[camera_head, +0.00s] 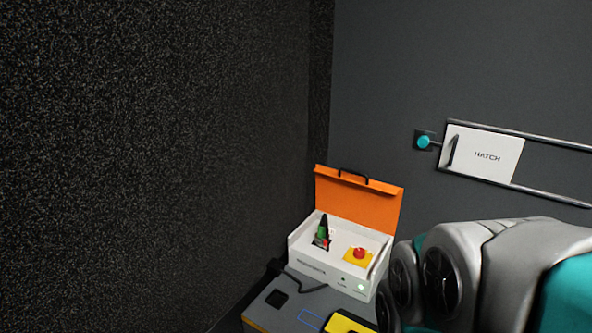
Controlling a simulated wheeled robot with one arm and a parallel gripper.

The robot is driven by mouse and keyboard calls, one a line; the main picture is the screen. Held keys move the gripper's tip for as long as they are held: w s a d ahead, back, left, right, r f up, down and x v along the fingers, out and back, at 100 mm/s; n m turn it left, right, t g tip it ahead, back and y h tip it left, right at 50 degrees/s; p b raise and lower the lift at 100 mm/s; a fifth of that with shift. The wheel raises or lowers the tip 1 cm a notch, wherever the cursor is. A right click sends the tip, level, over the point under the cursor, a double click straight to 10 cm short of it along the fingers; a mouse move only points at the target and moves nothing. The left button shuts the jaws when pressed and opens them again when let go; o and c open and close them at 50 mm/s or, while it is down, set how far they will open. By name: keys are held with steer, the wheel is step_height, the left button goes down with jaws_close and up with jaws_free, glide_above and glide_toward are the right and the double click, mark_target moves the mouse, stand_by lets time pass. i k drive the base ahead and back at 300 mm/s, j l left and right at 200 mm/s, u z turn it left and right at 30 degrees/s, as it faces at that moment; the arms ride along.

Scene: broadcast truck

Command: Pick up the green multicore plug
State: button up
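The green multicore plug (322,229) stands roughly upright inside a white box (304,257), towards its left side. It has a dark upper part, and a small red and black patch shows at its base. The box's orange lid (357,202) is open and leans back. My arm fills the lower right of the view, to the right of the box. My gripper is not visible, so its state is not shown.
A red button on a yellow plate (358,256) sits in the box, right of the plug. The box stands on a grey surface (277,318) with a black and yellow item (347,324) in front. A dark speckled wall is close on the left. A white hatch (484,155) with rails is on the back wall.

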mark_target(321, 234)
steer(key=i+j, duration=0.35)
steer(key=i+j+z, duration=0.1)
steer(key=i+j, duration=0.25)
steer(key=j, duration=0.15)
steer(key=i+j, duration=0.35)
steer(key=j+z, duration=0.2)
steer(key=z, duration=0.9)
steer(key=i+j, duration=0.05)
